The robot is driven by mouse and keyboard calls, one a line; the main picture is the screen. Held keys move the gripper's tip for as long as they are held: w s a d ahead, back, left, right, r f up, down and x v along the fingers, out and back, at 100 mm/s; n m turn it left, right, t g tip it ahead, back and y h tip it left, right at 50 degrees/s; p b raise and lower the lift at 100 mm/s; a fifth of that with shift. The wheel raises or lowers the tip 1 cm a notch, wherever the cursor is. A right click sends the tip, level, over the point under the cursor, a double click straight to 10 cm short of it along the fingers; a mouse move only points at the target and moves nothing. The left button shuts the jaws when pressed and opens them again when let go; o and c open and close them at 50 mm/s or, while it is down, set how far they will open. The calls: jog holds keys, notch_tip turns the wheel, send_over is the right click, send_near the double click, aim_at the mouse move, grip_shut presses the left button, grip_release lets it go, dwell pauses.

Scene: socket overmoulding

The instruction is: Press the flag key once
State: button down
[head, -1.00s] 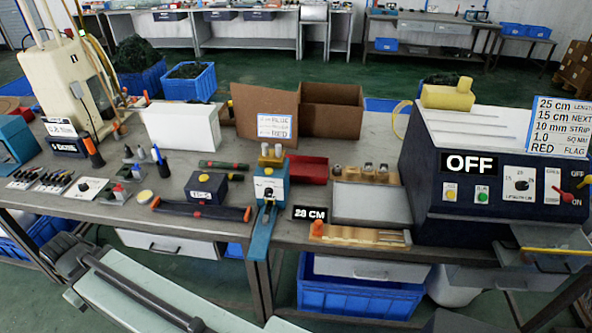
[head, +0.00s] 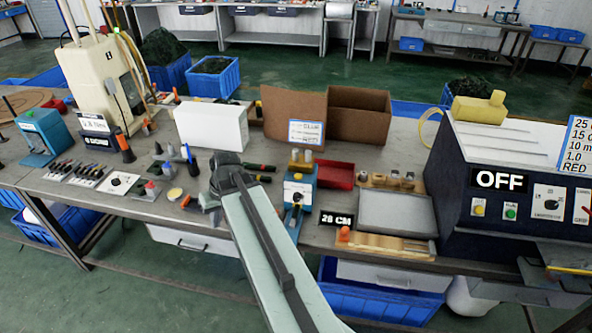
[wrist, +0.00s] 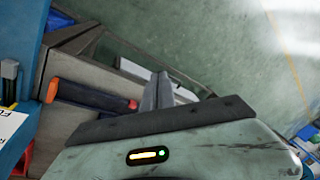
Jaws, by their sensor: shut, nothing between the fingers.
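I cannot make out which key is the flag key. The machine (head: 495,165) at the right carries a yellow button (head: 478,208) and a green button (head: 510,212), whose small labels are unreadable. My arm reaches over the bench in the head view, and my gripper (head: 228,163) is left of the small blue press (head: 299,188), well apart from the machine. In the wrist view my gripper (wrist: 157,88) is shut and empty, with a dark bar with orange ends (wrist: 92,97) beyond it.
A white block (head: 212,126) and a cardboard box (head: 357,115) stand behind my gripper. A red tray (head: 335,175), a grey tray (head: 396,214) and a 28 CM sign (head: 337,220) lie between the press and machine. A cream machine (head: 98,80) stands left.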

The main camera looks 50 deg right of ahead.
jog(key=d+r+m+t+p, duration=0.1)
jog(key=d+r, duration=0.2)
jog(key=d, duration=0.3)
jog(key=s+d+r+m+t+p, duration=0.1)
jog(key=d+r+t+p, duration=0.15)
jog(key=d, duration=0.35)
jog(key=d+r+m+p, duration=0.1)
jog(key=d+r, duration=0.2)
jog(key=d, duration=0.3)
notch_tip(320, 180, up, 6)
jog(key=r+m+t+h+p, duration=0.1)
jog(key=m+t+p, duration=0.1)
jog(key=t+p, duration=0.15)
send_over(301, 176)
jog(key=shift+s+a+f+b, duration=0.1)
jog(key=shift+s+f+b, duration=0.15)
jog(key=shift+b, duration=0.25)
jog(key=shift+f, duration=0.1)
notch_tip(301, 176, down, 9)
jog(key=b, duration=0.9)
jog(key=shift+w, duration=0.1)
jog(key=shift+w+f+b, duration=0.1)
jog(key=shift+f+b, duration=0.15)
jog(key=shift+b, duration=0.05)
